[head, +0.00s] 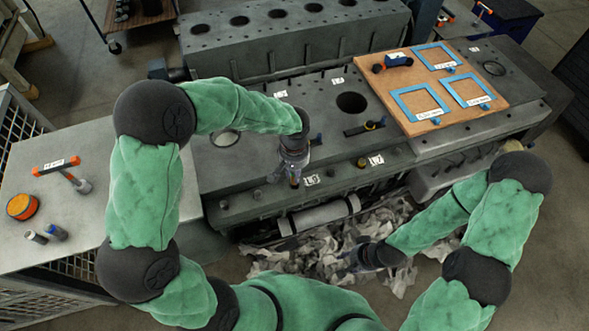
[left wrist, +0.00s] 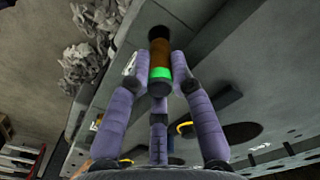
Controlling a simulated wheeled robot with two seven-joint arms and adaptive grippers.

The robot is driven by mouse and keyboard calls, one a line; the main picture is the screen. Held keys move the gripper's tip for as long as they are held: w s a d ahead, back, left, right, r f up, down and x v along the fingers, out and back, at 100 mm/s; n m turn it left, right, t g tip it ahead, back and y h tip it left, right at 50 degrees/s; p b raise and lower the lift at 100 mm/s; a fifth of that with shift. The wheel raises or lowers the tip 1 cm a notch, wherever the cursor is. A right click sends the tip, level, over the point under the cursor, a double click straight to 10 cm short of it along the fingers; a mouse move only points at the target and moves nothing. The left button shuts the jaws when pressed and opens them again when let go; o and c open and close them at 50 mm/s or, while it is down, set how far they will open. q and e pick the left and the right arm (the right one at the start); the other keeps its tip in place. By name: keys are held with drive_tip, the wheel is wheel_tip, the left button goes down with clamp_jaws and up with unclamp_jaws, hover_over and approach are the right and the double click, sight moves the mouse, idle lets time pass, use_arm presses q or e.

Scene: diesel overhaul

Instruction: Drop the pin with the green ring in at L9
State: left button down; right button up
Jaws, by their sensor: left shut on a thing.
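My left gripper (head: 287,172) is shut on the pin (head: 294,182), just above the front ledge of the engine block (head: 240,205). In the left wrist view the pin (left wrist: 159,50) is brown with a dark end and a green ring (left wrist: 160,73), held between the fingers (left wrist: 160,66). A small white label (head: 312,180) beside the gripper looks like L9; the hole by it is hidden. Another label (head: 376,160), perhaps L7, lies to its right. Whether the pin touches the ledge cannot be told. My right gripper (head: 352,265) is low over the crumpled rags, its fingers unclear.
A wooden board (head: 440,85) with blue frames lies on the block's right. The left table (head: 90,225) holds an orange-handled tool (head: 56,165), an orange round container (head: 21,206) and small cylinders. Rags (head: 325,240) lie below.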

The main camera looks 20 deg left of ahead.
use_arm(q)
drive_tip(key=shift+f+b, duration=0.3)
drive_tip(key=shift+f, duration=0.35)
idle(0.4)
drive_tip(key=shift+f+b, duration=0.15)
drive_tip(key=shift+b, duration=0.15)
drive_tip(key=shift+f+b, duration=1.3)
drive_tip(key=shift+f, duration=0.3)
drive_tip(key=shift+f, duration=0.1)
idle(0.4)
drive_tip(key=shift+f+b, duration=0.4)
drive_tip(key=shift+b, duration=0.1)
drive_tip(key=c, duration=1)
unclamp_jaws()
drive_tip(key=o, duration=0.4)
